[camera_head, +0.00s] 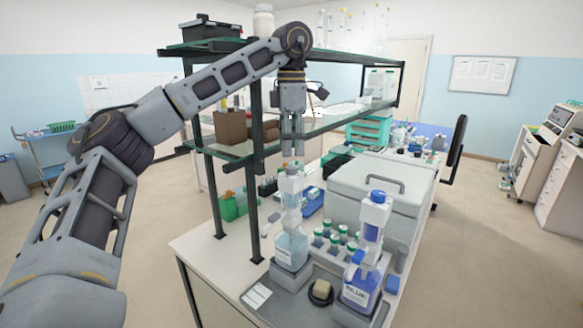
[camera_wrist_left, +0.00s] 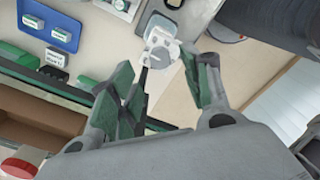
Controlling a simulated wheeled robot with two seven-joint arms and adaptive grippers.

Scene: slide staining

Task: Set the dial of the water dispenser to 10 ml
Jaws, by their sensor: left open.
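The water dispenser (camera_head: 291,245) is a clear bottle of pale liquid with a whitish dispensing head (camera_head: 291,186). It stands upright on a grey base on the bench. My left gripper (camera_head: 293,152) points down just above that head. It is open and empty, with a small gap to the head. In the left wrist view the pale dispenser top (camera_wrist_left: 160,48) shows beyond and between the spread green-padded fingers (camera_wrist_left: 157,78). The dial and its markings are too small to read. My right gripper is not in view.
A second dispenser (camera_head: 361,288) with blue liquid, labelled BLUE, stands to the right. A dark round dish (camera_head: 321,293) lies between them. Green-capped bottles (camera_head: 337,240) stand behind. The shelf rack's dark post (camera_head: 254,215) and glass shelf (camera_head: 330,122) are close to my left arm.

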